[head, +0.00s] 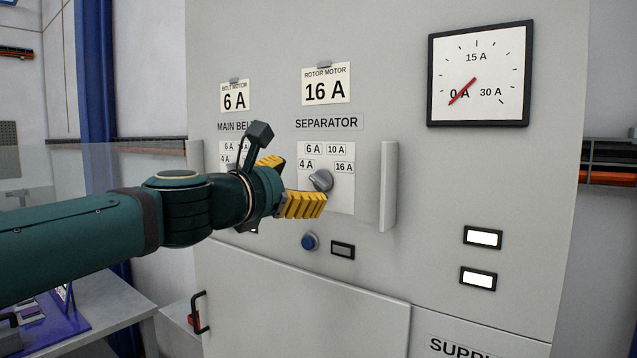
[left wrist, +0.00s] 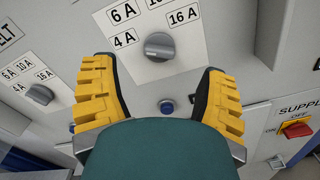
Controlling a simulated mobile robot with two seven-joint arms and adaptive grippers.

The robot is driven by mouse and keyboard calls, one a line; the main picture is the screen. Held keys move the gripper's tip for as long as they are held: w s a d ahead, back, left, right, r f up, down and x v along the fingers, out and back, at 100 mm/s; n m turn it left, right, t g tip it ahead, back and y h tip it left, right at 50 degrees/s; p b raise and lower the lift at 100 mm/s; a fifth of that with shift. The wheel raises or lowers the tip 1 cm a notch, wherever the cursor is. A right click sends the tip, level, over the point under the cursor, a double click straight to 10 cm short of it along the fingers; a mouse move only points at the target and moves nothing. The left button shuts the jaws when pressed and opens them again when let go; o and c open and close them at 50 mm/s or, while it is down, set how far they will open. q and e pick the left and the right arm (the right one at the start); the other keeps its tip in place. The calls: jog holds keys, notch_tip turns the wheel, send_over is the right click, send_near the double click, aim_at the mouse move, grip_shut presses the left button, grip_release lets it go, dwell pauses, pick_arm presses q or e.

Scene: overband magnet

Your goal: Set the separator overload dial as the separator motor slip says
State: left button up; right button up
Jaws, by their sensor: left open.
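The separator dial (head: 321,180) is a grey knob on a white plate (head: 342,198) marked 4 A, 6 A, 10 A and 16 A, under the SEPARATOR label (head: 326,123). I cannot tell clearly which mark it points to. The slip (head: 326,84) above the label reads ROTOR MOTOR 16 A. My left gripper (head: 288,183) is open, its yellow fingers just left of the dial. In the left wrist view the dial (left wrist: 159,46) lies ahead, between and beyond the open fingertips (left wrist: 160,66). The gripper holds nothing. My right gripper is not in view.
The main belt dial (left wrist: 41,94) sits left, mostly hidden by my gripper in the head view; its slip (head: 235,97) reads 6 A. A blue button (head: 310,242) is below. The red supply switch (left wrist: 297,129) is lower right.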

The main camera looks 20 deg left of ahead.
aim_at(317, 180)
pick_arm(q)
jog(key=x, duration=0.6)
jog(key=c, duration=1.2)
